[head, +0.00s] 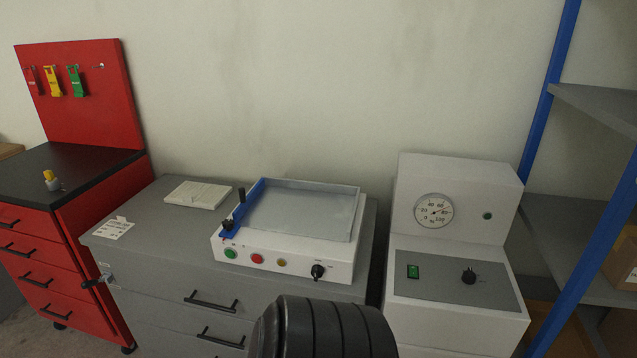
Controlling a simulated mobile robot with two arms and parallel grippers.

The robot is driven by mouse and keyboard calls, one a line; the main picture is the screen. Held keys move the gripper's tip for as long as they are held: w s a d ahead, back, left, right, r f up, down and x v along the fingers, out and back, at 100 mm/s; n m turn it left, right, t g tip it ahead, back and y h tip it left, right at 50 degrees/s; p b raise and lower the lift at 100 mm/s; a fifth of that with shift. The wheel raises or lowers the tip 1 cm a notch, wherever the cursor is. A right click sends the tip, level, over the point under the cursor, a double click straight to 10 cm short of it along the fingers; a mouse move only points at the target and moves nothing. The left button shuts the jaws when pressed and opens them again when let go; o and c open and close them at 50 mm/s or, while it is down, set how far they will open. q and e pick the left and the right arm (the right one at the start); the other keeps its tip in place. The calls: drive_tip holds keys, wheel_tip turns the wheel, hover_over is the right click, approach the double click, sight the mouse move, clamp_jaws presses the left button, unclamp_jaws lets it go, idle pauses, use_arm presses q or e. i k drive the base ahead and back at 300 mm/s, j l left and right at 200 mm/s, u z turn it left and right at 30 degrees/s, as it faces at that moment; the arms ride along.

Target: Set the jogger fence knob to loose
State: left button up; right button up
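The jogger (290,243) is a white machine with a shallow grey tray on top, standing on a grey drawer cabinet. A blue fence (252,200) runs along the tray's left side. A dark knob (228,225) sits at the fence's near end, and a black upright post or handle (242,195) stands farther back on it. The knob's setting is too small to read. Another black knob (318,271) is on the jogger's front, right of green, red and yellow buttons. Neither of my grippers shows; a black ridged part of mine rises at the bottom centre.
A white machine with a dial gauge (434,210), green switch and black knob stands to the right. Blue-posted shelving (549,90) is at the far right. A red cabinet (95,225) stands at left. A keyboard-like white item (198,194) and card (113,229) lie left of the jogger.

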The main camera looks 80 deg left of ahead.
sight(228, 224)
drive_tip(key=u, duration=3.35)
